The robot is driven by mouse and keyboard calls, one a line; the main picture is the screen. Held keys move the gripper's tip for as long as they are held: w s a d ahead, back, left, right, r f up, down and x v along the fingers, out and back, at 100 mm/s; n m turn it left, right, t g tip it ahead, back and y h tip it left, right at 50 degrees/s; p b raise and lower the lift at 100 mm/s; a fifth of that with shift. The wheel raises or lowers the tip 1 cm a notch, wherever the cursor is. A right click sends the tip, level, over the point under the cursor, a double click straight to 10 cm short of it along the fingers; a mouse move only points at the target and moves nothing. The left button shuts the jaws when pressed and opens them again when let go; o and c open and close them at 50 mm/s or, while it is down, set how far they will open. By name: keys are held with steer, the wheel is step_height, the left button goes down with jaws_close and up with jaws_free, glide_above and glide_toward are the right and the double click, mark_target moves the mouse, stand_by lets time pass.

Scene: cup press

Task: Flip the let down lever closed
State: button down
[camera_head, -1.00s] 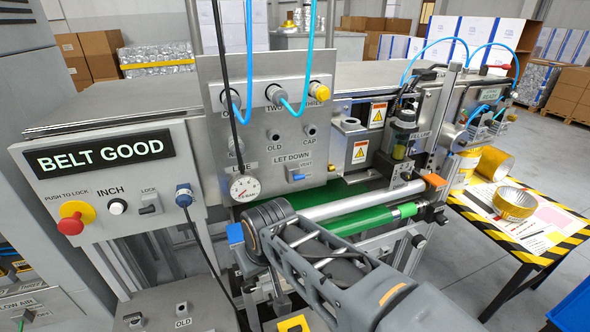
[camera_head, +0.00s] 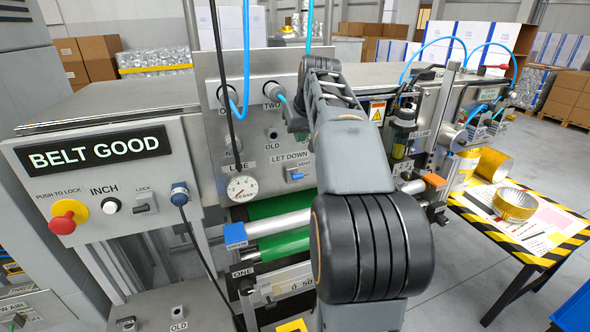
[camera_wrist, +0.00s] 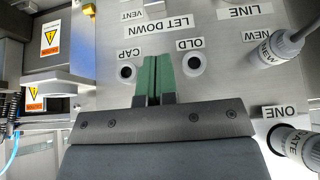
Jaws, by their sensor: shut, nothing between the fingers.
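The let down lever (camera_head: 297,177) is a small blue handle on a pale plate, low on the grey upright panel (camera_head: 213,140), under the LET DOWN label and beside a VENT label. My gripper (camera_wrist: 156,60) shows in the wrist view as two green fingers pressed together, with nothing between them. That view is upside down. The fingertips lie in front of the panel, between the CAP hole (camera_wrist: 126,71) and the OLD hole (camera_wrist: 193,64). The lever handle is not clearly visible in the wrist view.
A pressure gauge (camera_head: 242,187) sits left of the lever. A blue hose (camera_head: 246,60) hangs before the panel. The green belt (camera_head: 285,243) runs below.

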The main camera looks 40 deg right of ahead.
glide_above(295, 177)
steer(key=w, duration=0.1)
step_height(295, 177, down, 9)
steer(key=shift+d+r, duration=0.1)
steer(key=shift+s+f, duration=0.25)
steer(key=shift+f, duration=0.8)
steer(key=shift+s+f, duration=0.25)
steer(key=shift+f, duration=0.55)
steer(key=shift+f+b, duration=0.1)
steer(key=shift+b, duration=0.25)
steer(key=shift+s+a+f+t+b, duration=0.15)
steer(key=shift+a+f+t+b, duration=0.2)
steer(key=shift+b, duration=0.8)
